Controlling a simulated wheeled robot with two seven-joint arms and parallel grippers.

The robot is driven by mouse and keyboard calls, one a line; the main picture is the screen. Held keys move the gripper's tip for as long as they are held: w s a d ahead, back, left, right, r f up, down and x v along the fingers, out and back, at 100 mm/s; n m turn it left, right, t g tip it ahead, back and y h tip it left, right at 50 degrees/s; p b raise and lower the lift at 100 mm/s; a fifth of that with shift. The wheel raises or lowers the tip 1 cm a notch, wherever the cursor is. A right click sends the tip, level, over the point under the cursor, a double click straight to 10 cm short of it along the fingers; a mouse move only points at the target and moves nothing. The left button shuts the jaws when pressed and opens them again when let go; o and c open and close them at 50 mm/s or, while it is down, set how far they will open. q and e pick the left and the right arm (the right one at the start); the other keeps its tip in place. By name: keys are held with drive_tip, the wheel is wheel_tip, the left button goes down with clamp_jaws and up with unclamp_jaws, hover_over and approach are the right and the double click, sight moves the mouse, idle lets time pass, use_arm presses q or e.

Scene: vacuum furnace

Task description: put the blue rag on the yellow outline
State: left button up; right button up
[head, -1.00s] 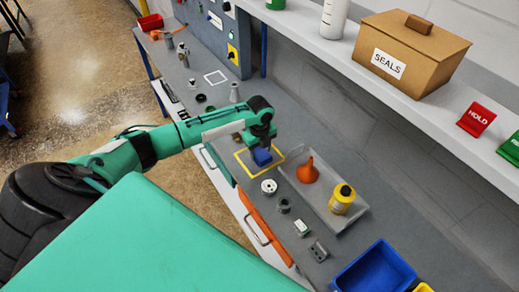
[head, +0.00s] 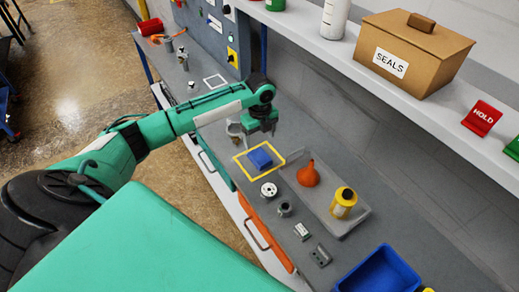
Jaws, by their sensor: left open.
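The blue rag (head: 260,158) lies on the grey bench inside the yellow outline (head: 241,168). A border of bench shows between the rag and parts of the outline. My left gripper (head: 260,130) is open and empty, above and behind the rag and apart from it, pointing down. My right gripper is not in view.
A grey tray (head: 352,222) with an orange funnel (head: 308,174) and a yellow bottle (head: 343,203) is right of the outline. A white round part (head: 268,190) and small metal parts sit in front. A blue bin (head: 378,272) stands at lower right. A shelf with a SEALS box (head: 412,50) overhangs behind.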

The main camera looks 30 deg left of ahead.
use_arm(q)
wheel_tip(320, 180, up, 4)
drive_tip(key=shift+f, duration=0.2)
idle(0.5)
